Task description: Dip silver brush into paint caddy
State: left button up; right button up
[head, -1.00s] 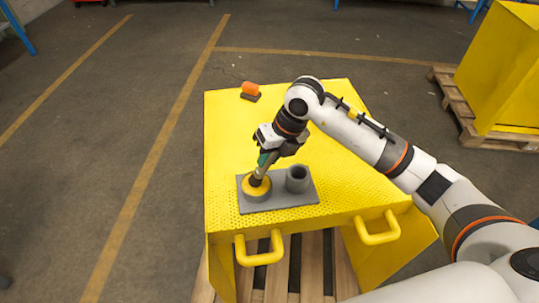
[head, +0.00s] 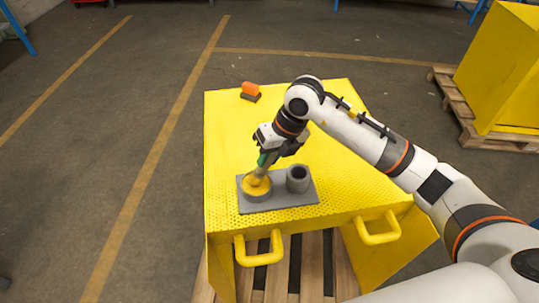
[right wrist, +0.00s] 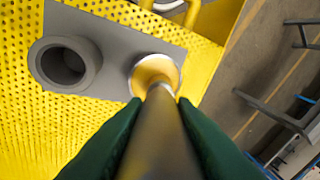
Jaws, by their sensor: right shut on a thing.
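My right gripper (head: 266,159) is shut on the silver brush (head: 259,178) and holds it tilted, pointing down over the left cup of the paint caddy (head: 285,202). The caddy is a grey plate with a cup of yellow paint (head: 254,190) on the left and a grey hollow holder (head: 298,180) on the right. In the right wrist view the brush handle (right wrist: 160,140) runs between the green fingers to the yellow paint cup (right wrist: 147,68). The brush's lower end is inside the cup's rim; its bristles are hidden. My left gripper is not in view.
The caddy lies near the front of a yellow perforated table (head: 228,130) with two yellow handles at its front. An orange block with a dark base (head: 250,91) stands at the back left. The table's left side is clear. A yellow crate (head: 505,75) stands on a pallet at right.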

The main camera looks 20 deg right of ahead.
jog(key=shift+r+p, duration=2.15)
jog(key=shift+r, duration=1.35)
